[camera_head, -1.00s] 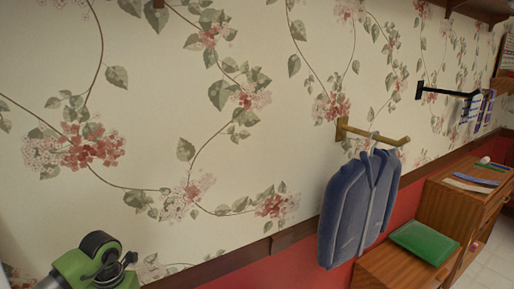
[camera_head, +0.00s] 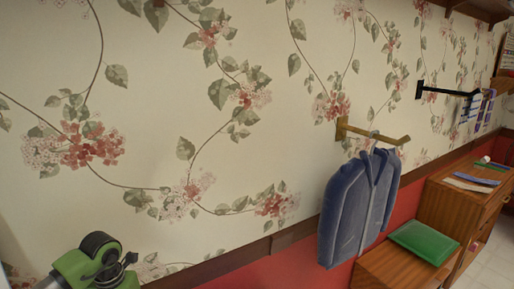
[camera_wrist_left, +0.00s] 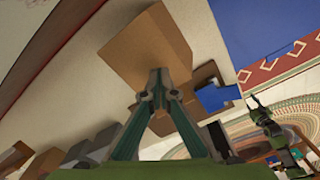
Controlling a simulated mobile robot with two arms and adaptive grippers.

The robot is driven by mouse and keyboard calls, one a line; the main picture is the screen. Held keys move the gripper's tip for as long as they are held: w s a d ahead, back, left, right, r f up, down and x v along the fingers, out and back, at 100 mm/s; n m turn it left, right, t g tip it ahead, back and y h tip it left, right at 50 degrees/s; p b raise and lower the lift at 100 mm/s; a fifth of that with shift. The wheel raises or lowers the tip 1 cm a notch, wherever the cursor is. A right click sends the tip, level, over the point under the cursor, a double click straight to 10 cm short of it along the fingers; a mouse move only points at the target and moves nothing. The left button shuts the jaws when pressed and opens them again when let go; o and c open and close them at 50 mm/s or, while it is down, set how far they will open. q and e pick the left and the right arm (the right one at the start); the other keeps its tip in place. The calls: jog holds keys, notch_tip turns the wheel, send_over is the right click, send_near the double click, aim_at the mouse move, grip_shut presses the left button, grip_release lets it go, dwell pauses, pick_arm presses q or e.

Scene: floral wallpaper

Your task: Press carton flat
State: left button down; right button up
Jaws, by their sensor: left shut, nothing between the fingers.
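A brown carton (camera_wrist_left: 150,45) shows at the top centre of the left wrist view, just beyond the fingertips. Its broad brown faces stand up as a box. My left gripper (camera_wrist_left: 157,76) is shut and empty, with its tips overlapping the carton's lower part in the picture. I cannot tell whether they touch it. My right gripper (camera_wrist_left: 257,102) appears at the right of that view, apart from the carton. It is too small to tell whether it is open. In the head view only a green and black part of my arm shows at bottom left, and no carton is visible.
A blue-grey jacket (camera_head: 355,205) hangs from a wooden wall peg (camera_head: 368,132) at right. A green item (camera_head: 424,241) lies on a low wooden cabinet (camera_head: 385,268). A patterned oval rug (camera_wrist_left: 235,140) and a blue surface (camera_wrist_left: 255,30) show in the wrist view.

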dwell(0.4)
pick_arm(q)
jog(key=shift+f+b, duration=0.85)
jog(key=shift+f, duration=0.25)
jog(key=shift+s, duration=0.1)
jog(key=shift+r, duration=0.1)
jog(key=shift+r+p, duration=1.7)
jog(key=shift+r, duration=0.8)
jog(key=shift+f, duration=0.1)
